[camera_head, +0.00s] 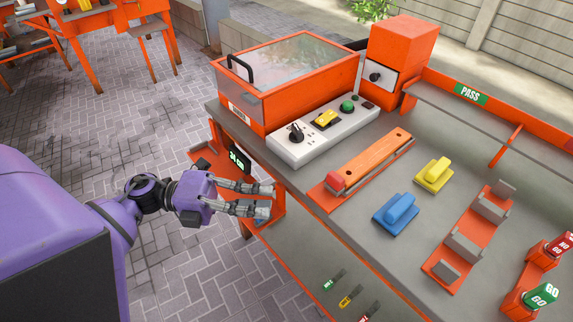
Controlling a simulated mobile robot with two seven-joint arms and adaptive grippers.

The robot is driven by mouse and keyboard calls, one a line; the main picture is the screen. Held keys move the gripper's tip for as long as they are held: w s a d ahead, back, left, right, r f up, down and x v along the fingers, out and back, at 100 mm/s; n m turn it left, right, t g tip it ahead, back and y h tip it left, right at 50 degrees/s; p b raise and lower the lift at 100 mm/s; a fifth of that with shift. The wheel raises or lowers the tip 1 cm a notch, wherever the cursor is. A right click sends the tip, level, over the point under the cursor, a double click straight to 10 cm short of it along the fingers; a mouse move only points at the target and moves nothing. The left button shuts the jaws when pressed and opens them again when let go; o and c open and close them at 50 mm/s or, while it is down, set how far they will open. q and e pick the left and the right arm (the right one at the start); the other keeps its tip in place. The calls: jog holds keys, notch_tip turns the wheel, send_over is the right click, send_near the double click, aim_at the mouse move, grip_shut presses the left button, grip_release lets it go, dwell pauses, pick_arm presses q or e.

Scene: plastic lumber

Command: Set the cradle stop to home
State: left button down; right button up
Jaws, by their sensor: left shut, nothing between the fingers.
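My left gripper (270,199) reaches in from the left, shut and empty, just off the bench's front edge, below the control panel. A long orange bar (370,157) lies in a low orange and grey holder on the bench. A small red block (335,181) sits at the holder's near left end, to the right of and above my gripper, apart from it. To the right is an orange rack with grey upright blocks (465,248). No label shows which part is the cradle stop. My right gripper is not in view.
A white panel (354,124) has a black knob, yellow switch and green button. Behind it stands an orange box (305,98) with a clear lid. Blue (396,213) and yellow (433,175) handled blocks stand on the bench. A dark display (239,159) is near my gripper.

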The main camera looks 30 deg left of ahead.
aim_at(318, 202)
pick_arm(q)
jog(key=x, duration=0.3)
jog(key=w+p+x, duration=0.1)
jog(key=x, duration=0.3)
jog(key=p+x, duration=0.1)
jog(key=x, duration=0.2)
jog(key=shift+w+a+r, duration=0.15)
jog(key=shift+w+a, duration=0.05)
jog(key=shift+w, duration=0.3)
jog(key=shift+w+d, duration=0.2)
jog(key=shift+w, duration=0.45)
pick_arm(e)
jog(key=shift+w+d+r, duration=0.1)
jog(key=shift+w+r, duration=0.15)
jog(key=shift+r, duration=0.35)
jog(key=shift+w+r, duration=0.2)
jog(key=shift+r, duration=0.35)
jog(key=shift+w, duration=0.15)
pick_arm(q)
jog(key=shift+w+d, duration=0.15)
jog(key=shift+w, duration=0.35)
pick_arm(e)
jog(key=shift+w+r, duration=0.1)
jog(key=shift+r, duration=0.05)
